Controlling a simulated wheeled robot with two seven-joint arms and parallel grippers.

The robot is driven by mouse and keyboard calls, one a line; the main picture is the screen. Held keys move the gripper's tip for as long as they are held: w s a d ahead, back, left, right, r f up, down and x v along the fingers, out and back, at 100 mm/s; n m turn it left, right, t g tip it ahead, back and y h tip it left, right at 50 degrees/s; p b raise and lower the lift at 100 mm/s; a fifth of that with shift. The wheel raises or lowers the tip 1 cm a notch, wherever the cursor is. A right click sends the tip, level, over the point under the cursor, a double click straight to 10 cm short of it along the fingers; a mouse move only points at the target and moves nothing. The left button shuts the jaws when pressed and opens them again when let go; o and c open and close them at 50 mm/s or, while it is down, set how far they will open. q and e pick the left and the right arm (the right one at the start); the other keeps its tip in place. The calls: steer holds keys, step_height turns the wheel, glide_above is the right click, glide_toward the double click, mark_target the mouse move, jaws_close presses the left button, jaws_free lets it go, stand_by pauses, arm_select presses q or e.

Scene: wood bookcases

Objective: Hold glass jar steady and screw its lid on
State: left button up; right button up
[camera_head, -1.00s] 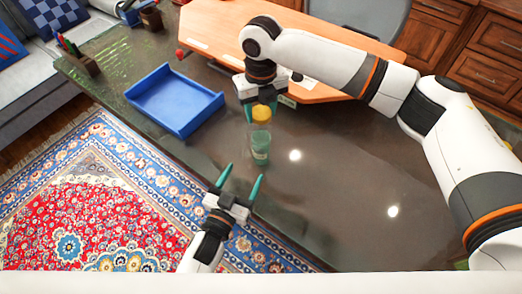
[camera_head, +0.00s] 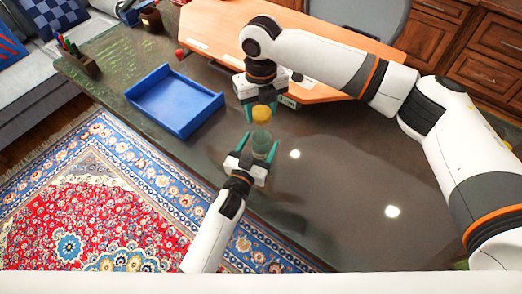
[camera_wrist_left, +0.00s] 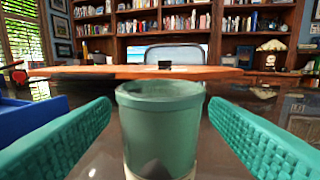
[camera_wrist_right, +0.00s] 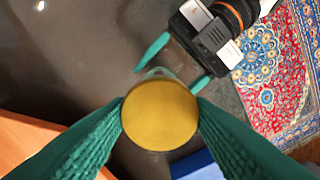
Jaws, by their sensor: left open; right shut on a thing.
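The glass jar (camera_head: 261,146) stands upright on the dark glossy table, greenish and see-through. In the left wrist view its open rim and body (camera_wrist_left: 160,122) fill the middle, between the two green fingers. My left gripper (camera_head: 259,147) is open around the jar, with gaps showing on both sides. My right gripper (camera_head: 261,110) points down above the jar and is shut on the yellow lid (camera_head: 261,114). In the right wrist view the lid (camera_wrist_right: 160,114) sits between the fingertips and hides most of the jar.
A blue tray (camera_head: 174,100) lies on the table (camera_head: 330,190) to the left. An orange wooden board (camera_head: 300,50) is behind the right gripper. A pen holder (camera_head: 82,65) stands far left. The table to the right of the jar is clear.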

arm_select(q)
steer(key=shift+w+d, duration=0.2)
steer(key=shift+w, duration=0.2)
steer(key=c, duration=1.5)
steer(key=shift+o, duration=0.2)
arm_select(e)
steer(key=shift+f, duration=2.5)
steer(key=shift+f, duration=0.1)
steer(key=shift+f, duration=0.8)
arm_select(q)
jaws_close()
arm_select(e)
steer(key=shift+f, duration=0.55)
